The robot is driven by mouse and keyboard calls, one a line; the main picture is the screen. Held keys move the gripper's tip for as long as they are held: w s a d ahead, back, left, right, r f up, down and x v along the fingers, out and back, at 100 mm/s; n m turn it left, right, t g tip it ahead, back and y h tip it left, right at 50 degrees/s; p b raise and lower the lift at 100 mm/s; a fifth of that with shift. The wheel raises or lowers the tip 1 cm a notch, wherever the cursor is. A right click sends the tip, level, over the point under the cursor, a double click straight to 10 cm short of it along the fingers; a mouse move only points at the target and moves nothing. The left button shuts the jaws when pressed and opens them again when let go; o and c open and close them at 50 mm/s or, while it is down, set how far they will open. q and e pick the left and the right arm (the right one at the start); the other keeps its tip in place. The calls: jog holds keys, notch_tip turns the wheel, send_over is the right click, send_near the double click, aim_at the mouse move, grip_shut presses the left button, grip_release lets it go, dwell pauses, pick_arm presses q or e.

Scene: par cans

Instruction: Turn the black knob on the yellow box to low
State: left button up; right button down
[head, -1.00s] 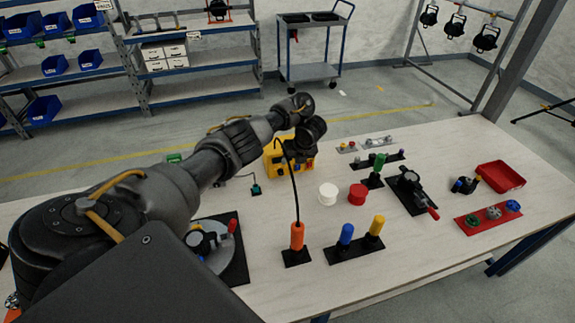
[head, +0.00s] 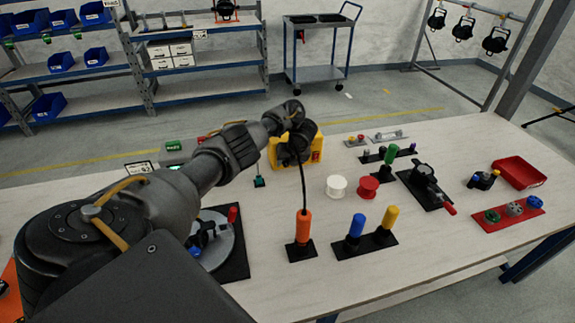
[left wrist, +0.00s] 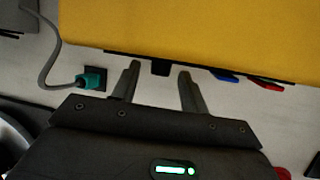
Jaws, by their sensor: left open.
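The yellow box (head: 312,136) stands toward the back of the table in the head view, partly hidden behind my left gripper (head: 297,148). In the left wrist view its yellow surface (left wrist: 200,28) fills the top. A small black knob (left wrist: 160,68) sticks out from the box's edge, between the two fingers of my left gripper (left wrist: 158,72). The gripper is open, with a gap visible on each side of the knob. The knob's dial marks cannot be seen. The knob is hidden in the head view. My right gripper is not in view.
Blue (left wrist: 228,77) and red (left wrist: 268,84) parts stick out along the box's edge beside the knob. A teal plug (left wrist: 92,79) with a grey cable lies left of the fingers. White (head: 337,187) and red (head: 368,187) spools and an orange-handled post (head: 303,228) stand nearer on the table.

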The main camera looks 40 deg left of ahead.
pick_arm(q)
grip_shut()
dwell(0.3)
